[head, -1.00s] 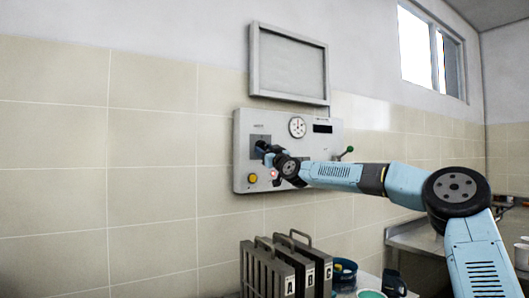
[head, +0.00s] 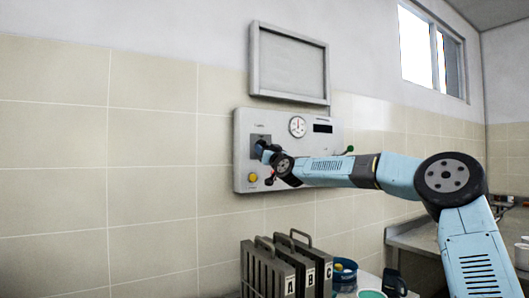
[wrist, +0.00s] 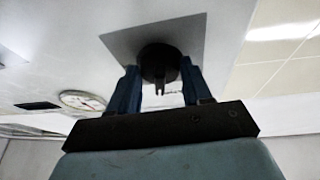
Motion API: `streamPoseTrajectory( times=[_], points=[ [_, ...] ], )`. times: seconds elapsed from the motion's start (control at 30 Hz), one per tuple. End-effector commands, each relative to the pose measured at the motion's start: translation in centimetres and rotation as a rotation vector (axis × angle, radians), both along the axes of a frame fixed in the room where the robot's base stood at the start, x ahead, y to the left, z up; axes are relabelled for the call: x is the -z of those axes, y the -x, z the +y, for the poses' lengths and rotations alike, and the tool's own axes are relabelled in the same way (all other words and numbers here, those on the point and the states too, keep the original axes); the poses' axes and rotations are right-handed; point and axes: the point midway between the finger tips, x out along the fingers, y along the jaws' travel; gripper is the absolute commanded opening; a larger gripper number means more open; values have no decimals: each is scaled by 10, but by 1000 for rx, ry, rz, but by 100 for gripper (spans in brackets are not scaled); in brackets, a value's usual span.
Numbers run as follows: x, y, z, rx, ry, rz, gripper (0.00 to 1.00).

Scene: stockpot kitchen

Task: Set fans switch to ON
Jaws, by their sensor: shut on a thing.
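The switch is a dark round knob (wrist: 160,62) on a square grey plate (wrist: 125,42) in the wrist view. The same plate shows in the head view (head: 256,139) at the left of the control panel. My gripper (wrist: 161,88) has one blue finger on each side of the knob and is shut on it. In the head view my gripper (head: 265,150) reaches the plate from the right and hides the knob. The lettering above the plate is too small to read, so the knob's set position cannot be told.
The pale wall panel (head: 288,120) also carries a round gauge (head: 297,126), a dark display (head: 323,128), a yellow button (head: 253,177) and a green-tipped lever (head: 347,151). An empty frame (head: 288,65) hangs above.

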Motion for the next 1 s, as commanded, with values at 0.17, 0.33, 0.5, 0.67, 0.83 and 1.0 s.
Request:
streamPoseTrajectory(
  times=[0.17, 0.33, 0.5, 0.67, 0.83, 1.0],
  points=[
    [0, 2, 4, -1, -134, 94, 18],
    [-1, 3, 5, -1, -269, 184, 18],
    [-2, 4, 6, 0, -405, 274, 18],
    [-4, 5, 7, -1, -530, 360, 18],
    [-5, 5, 8, 0, -665, 450, 18],
    [-6, 5, 8, -1, -785, 531, 18]
  ],
)
